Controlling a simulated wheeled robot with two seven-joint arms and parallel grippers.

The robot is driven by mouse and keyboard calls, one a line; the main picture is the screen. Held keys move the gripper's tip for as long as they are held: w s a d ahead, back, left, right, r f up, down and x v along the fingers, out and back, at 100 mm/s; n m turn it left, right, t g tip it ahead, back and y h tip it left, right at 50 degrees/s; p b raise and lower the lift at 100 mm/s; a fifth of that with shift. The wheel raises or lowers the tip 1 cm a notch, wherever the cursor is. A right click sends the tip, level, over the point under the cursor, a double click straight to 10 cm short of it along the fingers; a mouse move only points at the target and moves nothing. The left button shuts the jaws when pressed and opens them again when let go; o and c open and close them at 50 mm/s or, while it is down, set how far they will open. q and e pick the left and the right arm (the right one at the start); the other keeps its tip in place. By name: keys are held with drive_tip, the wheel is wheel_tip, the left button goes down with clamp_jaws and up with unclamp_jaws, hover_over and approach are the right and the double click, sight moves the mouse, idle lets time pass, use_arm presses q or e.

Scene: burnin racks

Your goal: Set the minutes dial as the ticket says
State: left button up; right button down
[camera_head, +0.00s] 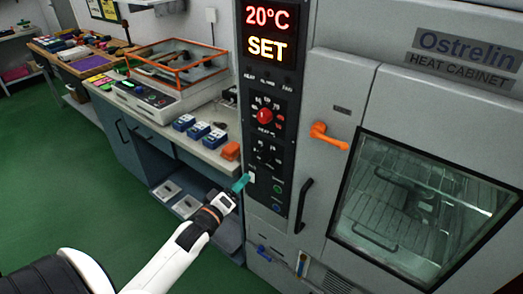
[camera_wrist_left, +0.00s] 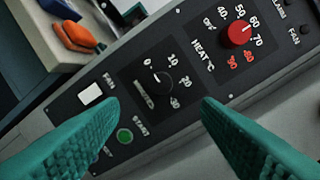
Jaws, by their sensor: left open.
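The minutes dial is a small black knob (camera_wrist_left: 162,84) on the cabinet's dark control panel, with marks 0, 10, 20 and 30 around it. Its pointer seems to be near the 0, but it is too dark to be sure. In the head view the dial (camera_head: 268,153) sits below the red heat knob. My left gripper (camera_head: 243,182) has teal fingers and is in front of the panel's lower left edge. In the left wrist view its fingers (camera_wrist_left: 158,106) are apart, with the dial just beyond the gap, and nothing is held. I make out no readable ticket.
The red heat knob (camera_wrist_left: 238,34) is close to the minutes dial. A white fan switch (camera_wrist_left: 91,93) and a green start button (camera_wrist_left: 125,136) are near the left finger. The display (camera_head: 267,33) reads 20°C SET. An orange door handle (camera_head: 328,136) sticks out to the right.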

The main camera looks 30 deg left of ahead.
sight(262, 159)
use_arm(q)
drive_tip(key=w, duration=1.1)
drive_tip(key=shift+w+a+p, duration=0.25)
drive_tip(key=shift+w+p, duration=0.05)
drive_tip(key=shift+p, duration=0.1)
drive_tip(key=c, duration=1)
